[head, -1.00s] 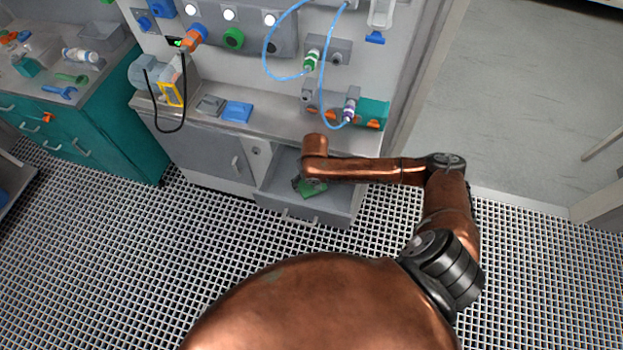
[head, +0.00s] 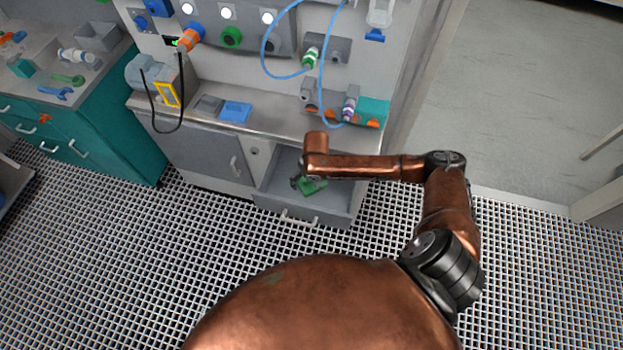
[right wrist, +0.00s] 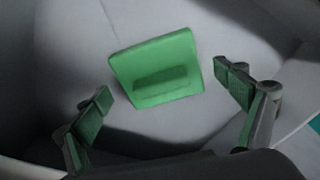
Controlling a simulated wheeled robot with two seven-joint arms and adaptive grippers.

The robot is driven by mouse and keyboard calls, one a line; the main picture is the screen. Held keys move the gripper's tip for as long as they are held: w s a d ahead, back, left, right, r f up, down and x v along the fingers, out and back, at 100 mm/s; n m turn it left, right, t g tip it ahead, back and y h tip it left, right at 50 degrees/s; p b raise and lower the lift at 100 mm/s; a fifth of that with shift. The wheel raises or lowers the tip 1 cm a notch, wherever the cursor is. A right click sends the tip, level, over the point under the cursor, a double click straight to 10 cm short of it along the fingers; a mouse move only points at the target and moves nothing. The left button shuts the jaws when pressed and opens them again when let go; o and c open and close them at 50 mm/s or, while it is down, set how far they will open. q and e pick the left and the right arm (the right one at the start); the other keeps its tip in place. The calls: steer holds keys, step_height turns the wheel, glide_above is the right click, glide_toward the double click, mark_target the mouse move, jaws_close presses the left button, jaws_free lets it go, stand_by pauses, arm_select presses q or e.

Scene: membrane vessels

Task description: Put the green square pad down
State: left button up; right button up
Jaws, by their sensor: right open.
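The green square pad (right wrist: 158,62) lies flat on the grey floor of the open drawer in the right wrist view, with a darker rectangular mark on it. In the head view the pad (head: 313,187) shows as a small green patch, partly covered by my right arm. My right gripper (right wrist: 170,97) is open, its green-padded fingers spread to either side below the pad, apart from it. In the head view my right gripper (head: 300,183) is inside the drawer (head: 330,207), mostly hidden under the wrist. My left gripper is not in view.
The drawer's walls surround my right gripper. Blue hoses hang from the panel. A teal cabinet (head: 110,120) stands left. The grating floor (head: 100,260) is clear.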

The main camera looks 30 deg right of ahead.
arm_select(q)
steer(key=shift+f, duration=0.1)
arm_select(e)
steer(key=shift+r, duration=0.1)
arm_select(q)
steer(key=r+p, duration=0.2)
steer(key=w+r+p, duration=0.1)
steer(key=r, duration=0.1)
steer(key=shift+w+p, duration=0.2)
steer(key=shift+p, duration=0.15)
arm_select(e)
step_height(320, 180, up, 12)
steer(key=s, duration=0.1)
steer(key=shift+s+a, duration=0.15)
steer(key=shift+s, duration=0.05)
steer(key=shift+r, duration=0.1)
